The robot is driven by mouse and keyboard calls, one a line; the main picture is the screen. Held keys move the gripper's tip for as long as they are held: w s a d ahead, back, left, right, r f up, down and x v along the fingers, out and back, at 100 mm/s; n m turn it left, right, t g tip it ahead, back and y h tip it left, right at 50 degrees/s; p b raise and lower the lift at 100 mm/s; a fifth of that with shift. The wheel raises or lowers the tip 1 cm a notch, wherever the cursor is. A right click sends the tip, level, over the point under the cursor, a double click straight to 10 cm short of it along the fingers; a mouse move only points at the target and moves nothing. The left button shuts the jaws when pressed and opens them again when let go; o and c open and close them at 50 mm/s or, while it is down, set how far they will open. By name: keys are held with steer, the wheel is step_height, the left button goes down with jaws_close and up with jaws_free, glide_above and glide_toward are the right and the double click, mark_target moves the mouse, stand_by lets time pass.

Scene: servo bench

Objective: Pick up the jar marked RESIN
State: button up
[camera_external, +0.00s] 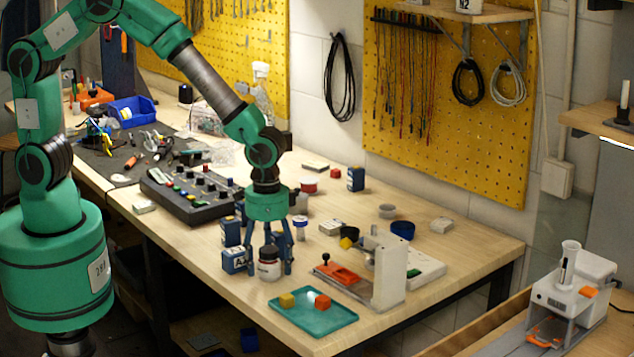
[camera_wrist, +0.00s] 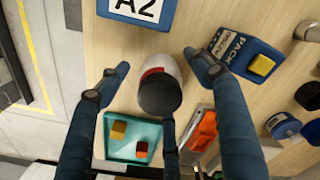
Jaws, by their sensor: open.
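A small jar (camera_external: 269,265) with a dark lid, a white body and a dark red band stands upright near the front edge of the bench. Its label is too small to read. In the wrist view the jar (camera_wrist: 160,92) shows its black lid, between my fingers. My gripper (camera_external: 269,270) is open and points down over the jar, with fingers on both sides of it. In the wrist view my gripper (camera_wrist: 157,78) has its fingers spread around the jar, with gaps at left and right. I cannot tell whether the lower finger touches it.
A blue box marked A2 (camera_wrist: 142,8) stands close to the jar. A teal tray (camera_external: 335,318) with small cubes lies in front. An orange-and-white fixture (camera_external: 385,275) stands to the right.

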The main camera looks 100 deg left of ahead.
steer(key=shift+f, duration=0.65)
steer(key=c, duration=1.4)
